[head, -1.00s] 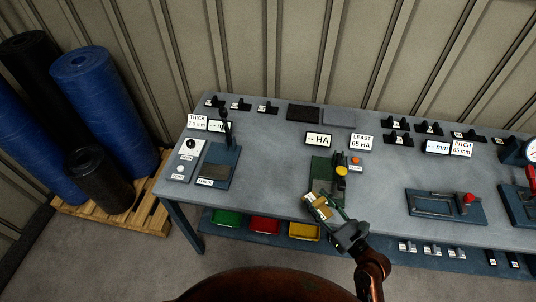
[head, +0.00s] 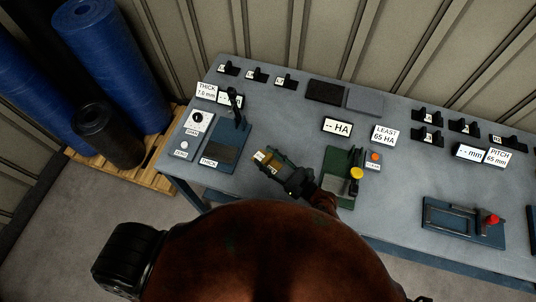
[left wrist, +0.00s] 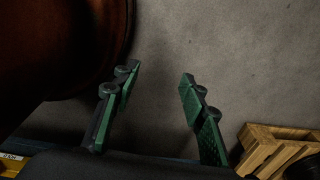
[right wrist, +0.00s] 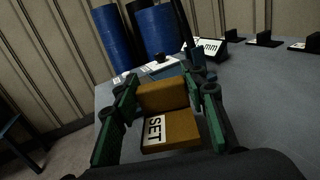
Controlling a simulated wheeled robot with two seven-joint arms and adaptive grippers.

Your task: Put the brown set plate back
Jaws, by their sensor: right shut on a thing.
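The brown set plate (head: 265,157) is in my right gripper (head: 274,165), above the table between the blue thickness stand and the green hardness stand. In the right wrist view the brown plate (right wrist: 172,132) shows its white SET label. It sits between the two green-padded fingers of my right gripper (right wrist: 165,118). Its height above the table is hard to tell. My left gripper (left wrist: 158,80) is open and empty in the left wrist view, with floor behind it.
The blue thickness stand (head: 225,148) is left of the plate; the green hardness stand (head: 338,185) is right. Several black holders (head: 256,76) and a dark pad (head: 324,91) line the back. Rolls (head: 104,60) stand on a pallet at left.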

